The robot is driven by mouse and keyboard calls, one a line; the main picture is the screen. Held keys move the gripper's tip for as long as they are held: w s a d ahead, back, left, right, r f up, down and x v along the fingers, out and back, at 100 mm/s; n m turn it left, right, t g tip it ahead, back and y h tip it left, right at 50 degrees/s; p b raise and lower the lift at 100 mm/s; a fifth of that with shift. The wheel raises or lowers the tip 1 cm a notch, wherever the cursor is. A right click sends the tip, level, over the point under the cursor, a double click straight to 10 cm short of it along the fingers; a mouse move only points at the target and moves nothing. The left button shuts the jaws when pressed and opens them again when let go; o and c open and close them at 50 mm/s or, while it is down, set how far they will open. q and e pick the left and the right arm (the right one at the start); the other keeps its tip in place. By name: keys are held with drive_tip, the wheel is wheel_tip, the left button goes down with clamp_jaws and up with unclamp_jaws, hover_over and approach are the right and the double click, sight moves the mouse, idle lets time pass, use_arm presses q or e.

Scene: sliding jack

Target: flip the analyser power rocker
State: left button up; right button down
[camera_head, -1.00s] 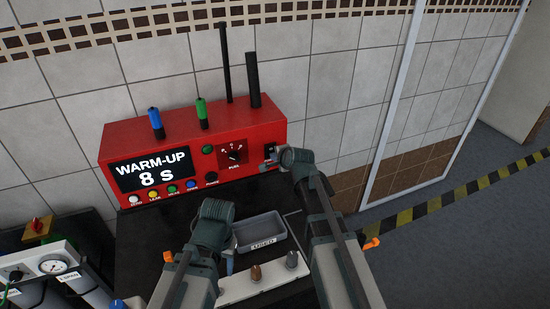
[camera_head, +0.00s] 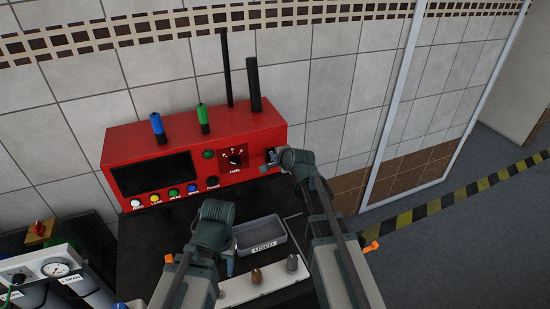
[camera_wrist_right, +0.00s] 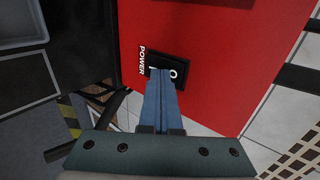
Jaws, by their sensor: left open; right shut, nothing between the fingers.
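The red analyser (camera_head: 240,128) stands against the tiled wall at the back of the bench, and its display (camera_head: 152,174) is dark. Its black power rocker (camera_wrist_right: 188,70) sits in the red front beside the word POWER and shows a white "O" mark. My right gripper (camera_head: 270,160) is at the right end of the front panel. In the right wrist view its shut blue fingers (camera_wrist_right: 160,76) reach the rocker, seemingly touching it, and hide part of it. My left gripper (camera_head: 229,268) is open and points down over the bench, left of the grey tray.
A grey labelled tray (camera_head: 280,240) and a white holder (camera_head: 238,292) with small knobs lie in front of the analyser. A gauge panel (camera_head: 55,268) with cylinders stands at the left.

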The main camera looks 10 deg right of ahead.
drive_tip(key=s+f+p+v, duration=0.1)
drive_tip(key=p+v, duration=0.5)
drive_tip(key=v, duration=0.7)
drive_tip(key=shift+s+d, duration=0.2)
drive_tip(key=shift+f, duration=0.2)
drive_tip(key=shift+s+f+b, duration=0.15)
drive_tip(key=shift+f+b, duration=0.45)
drive_tip(key=shift+f, duration=0.05)
